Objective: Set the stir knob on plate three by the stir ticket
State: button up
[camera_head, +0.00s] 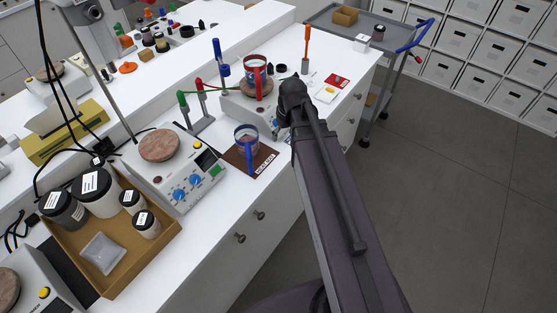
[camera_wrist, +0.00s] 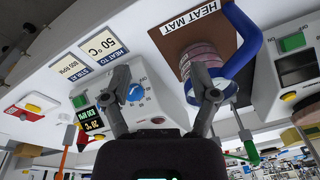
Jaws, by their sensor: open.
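In the wrist view my gripper (camera_wrist: 162,80) is open, its two fingers apart over the control panel of a white hot plate (camera_wrist: 150,112). A blue knob (camera_wrist: 135,92) shows just right of the left finger, not gripped. That finger covers part of the panel. A display (camera_wrist: 92,120) beside it shows lit figures, one seeming 20 °C. Two tickets lie near: one reads HEAT TO 50 °C (camera_wrist: 102,42), the other is a stir ticket (camera_wrist: 72,63) whose number is too small to trust. In the head view my arm hides the gripper's tips beside the plate with the red mug (camera_head: 258,75).
A blue mug (camera_head: 246,140) stands on the brown heat mat (camera_head: 262,168), close to the right finger in the wrist view. Another hot plate (camera_head: 190,200) stands left of it, with a brown tray (camera_head: 165,240) of jars. Red and green clamps stand behind. A grey cart (camera_head: 330,22) is beyond the bench.

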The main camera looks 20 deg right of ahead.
jog(key=s+a+f+m+g+h+b, duration=0.1)
jog(key=s+a+f+m+b, duration=0.1)
jog(key=s, duration=0.5)
jog(key=shift+a+f+m, duration=0.4)
jog(key=shift+a, duration=0.5)
